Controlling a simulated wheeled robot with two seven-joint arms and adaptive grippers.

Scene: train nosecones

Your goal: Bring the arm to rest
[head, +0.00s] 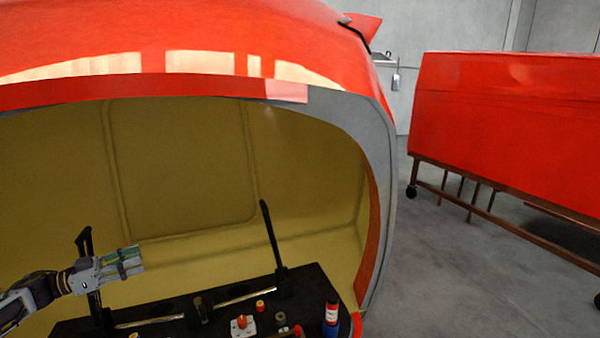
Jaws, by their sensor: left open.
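My left gripper (132,261) is at the lower left, at the end of my left arm, which comes in from the left edge. It is held in front of the yellow inner wall of the red nosecone (190,30), above the left part of a black console (180,305). It is open, and I see nothing between its fingers. A black lever (84,240) stands just behind the arm. My right gripper is not in view.
The nosecone's grey rim (385,165) curves down on the right. Another red body (500,105) rests on a wheeled brown frame (480,200). Grey floor is clear between.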

